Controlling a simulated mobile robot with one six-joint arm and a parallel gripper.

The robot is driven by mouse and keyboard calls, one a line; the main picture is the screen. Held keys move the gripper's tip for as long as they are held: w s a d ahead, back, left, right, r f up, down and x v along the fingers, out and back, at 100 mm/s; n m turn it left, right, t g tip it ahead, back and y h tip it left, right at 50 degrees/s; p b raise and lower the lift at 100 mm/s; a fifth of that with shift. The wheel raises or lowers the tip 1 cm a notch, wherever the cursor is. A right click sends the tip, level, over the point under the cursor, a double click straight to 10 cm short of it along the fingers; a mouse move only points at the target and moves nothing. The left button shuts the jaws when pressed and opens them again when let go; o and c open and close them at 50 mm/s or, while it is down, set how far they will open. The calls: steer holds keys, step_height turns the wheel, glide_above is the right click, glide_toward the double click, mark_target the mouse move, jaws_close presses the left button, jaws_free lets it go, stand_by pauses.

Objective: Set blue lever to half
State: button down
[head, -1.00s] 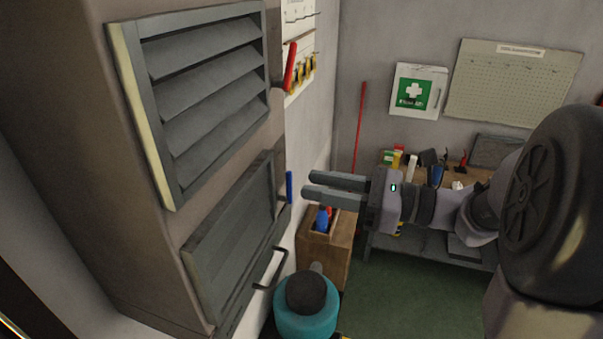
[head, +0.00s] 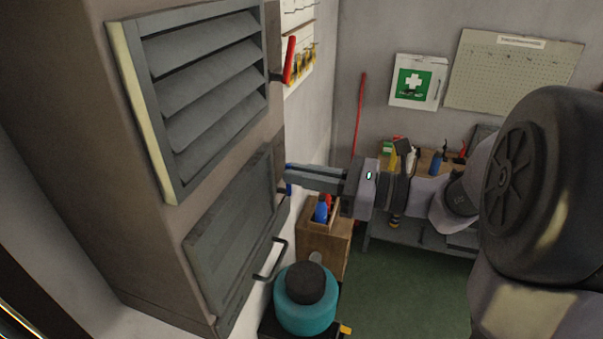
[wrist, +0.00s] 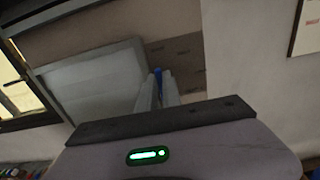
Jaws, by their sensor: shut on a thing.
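The blue lever (head: 289,188) sits on the right side of the grey cabinet, beside its lower panel. My gripper (head: 289,176) has its fingers at the lever and is shut on it. In the head view the fingers cover much of the lever, and only short blue parts show above and below them. The lever's exact angle is hard to tell.
A red lever (head: 290,60) is higher on the same cabinet side, near the louvred vent (head: 205,90). A black handle (head: 272,262) juts out below. A teal canister (head: 305,300) and a wooden box (head: 325,245) stand beneath my gripper. A workbench (head: 420,235) is behind.

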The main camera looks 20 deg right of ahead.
steer(key=shift+w+d+f+m+p, duration=0.15)
steer(key=shift+w+d+m+p, duration=0.15)
steer(key=shift+m+p, duration=0.9)
steer(key=shift+w+d+f+m+p, duration=0.15)
steer(key=shift+w+m+p, duration=0.25)
steer(key=shift+m+p, duration=0.8)
steer(key=shift+w+d+f+m+p, duration=0.1)
steer(key=shift+w+d+m+p, duration=0.25)
steer(key=shift+m+p, duration=0.85)
steer(key=c, duration=1.5)
jaws_free()
